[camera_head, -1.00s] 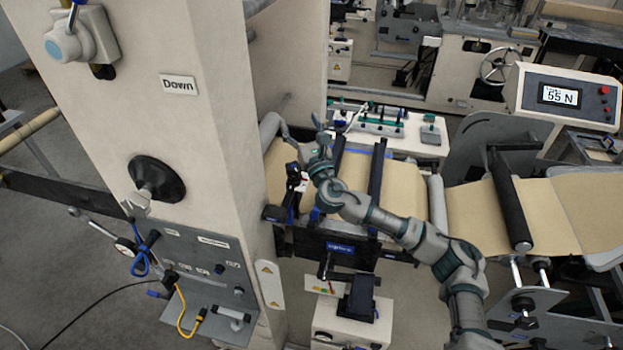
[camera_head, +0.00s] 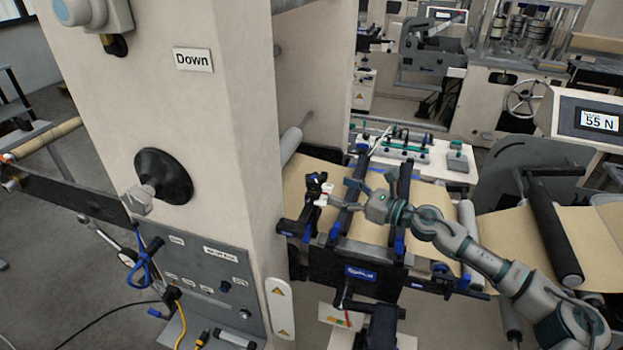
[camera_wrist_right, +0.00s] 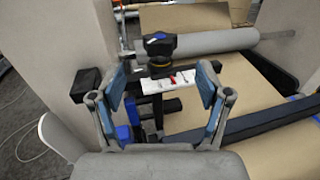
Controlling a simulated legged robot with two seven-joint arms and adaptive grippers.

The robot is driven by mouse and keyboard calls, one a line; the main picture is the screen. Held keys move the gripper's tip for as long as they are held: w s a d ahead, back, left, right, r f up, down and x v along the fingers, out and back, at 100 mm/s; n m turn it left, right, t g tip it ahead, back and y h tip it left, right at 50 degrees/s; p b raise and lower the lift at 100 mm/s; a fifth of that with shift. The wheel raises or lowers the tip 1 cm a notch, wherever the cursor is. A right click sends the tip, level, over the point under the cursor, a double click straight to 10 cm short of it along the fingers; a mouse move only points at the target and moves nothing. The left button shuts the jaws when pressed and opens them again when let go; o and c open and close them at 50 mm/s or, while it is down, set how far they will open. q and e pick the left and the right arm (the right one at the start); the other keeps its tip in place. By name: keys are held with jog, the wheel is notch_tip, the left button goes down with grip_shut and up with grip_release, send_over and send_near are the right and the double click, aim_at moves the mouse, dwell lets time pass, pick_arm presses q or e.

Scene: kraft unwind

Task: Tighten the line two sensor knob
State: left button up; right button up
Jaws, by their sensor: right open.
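A small black sensor head (camera_head: 316,186) with a white label block stands on a bracket at the left edge of the brown paper web in the head view. In the right wrist view its round black knob with a blue mark (camera_wrist_right: 160,43) stands upright above the white block (camera_wrist_right: 167,82). My right gripper (camera_head: 357,184) is open and empty, just right of the sensor and pointing at it. In the right wrist view its fingers (camera_wrist_right: 162,88) frame the sensor, with the knob beyond the fingertips. I cannot read which line the sensor belongs to. My left gripper is not in view.
A beige machine column (camera_head: 215,120) with a "Down" label rises left of the sensor. Dark crossbars (camera_head: 395,200) span the paper web (camera_head: 440,200) under my right arm. A grey roller (camera_wrist_right: 205,42) lies behind the knob.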

aim_at(322, 183)
jog(key=x, duration=0.8)
jog(key=shift+w+a, duration=0.2)
jog(key=shift+w, duration=0.05)
jog(key=shift+a, duration=0.4)
jog(key=shift+d, duration=0.2)
jog(key=c, duration=1.2)
